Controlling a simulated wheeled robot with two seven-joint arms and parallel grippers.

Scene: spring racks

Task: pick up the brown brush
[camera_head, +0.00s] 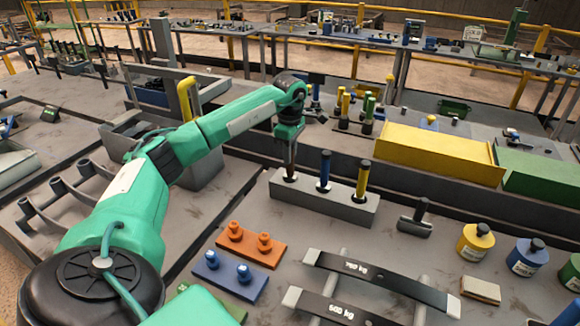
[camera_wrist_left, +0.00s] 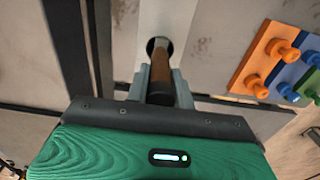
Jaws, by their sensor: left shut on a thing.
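The brown brush (camera_head: 290,160) stands upright at the left end of a grey block (camera_head: 335,208), its lower end at a hole in the block. My left gripper (camera_head: 290,135) comes down on it from above and is shut on its upper part. In the left wrist view the brown handle (camera_wrist_left: 162,68) lies between the two grey fingers of the gripper (camera_wrist_left: 161,82), in line with the dark round hole. How deep the brush sits in the hole is hidden. My right gripper is not in view.
A blue-handled brush (camera_head: 325,168) and a yellow-handled brush (camera_head: 362,178) stand in the same block to the right. An orange plate (camera_head: 250,250) and a blue plate (camera_head: 228,280) with pegs lie in front. A yellow box (camera_head: 440,155) stands behind, on the right.

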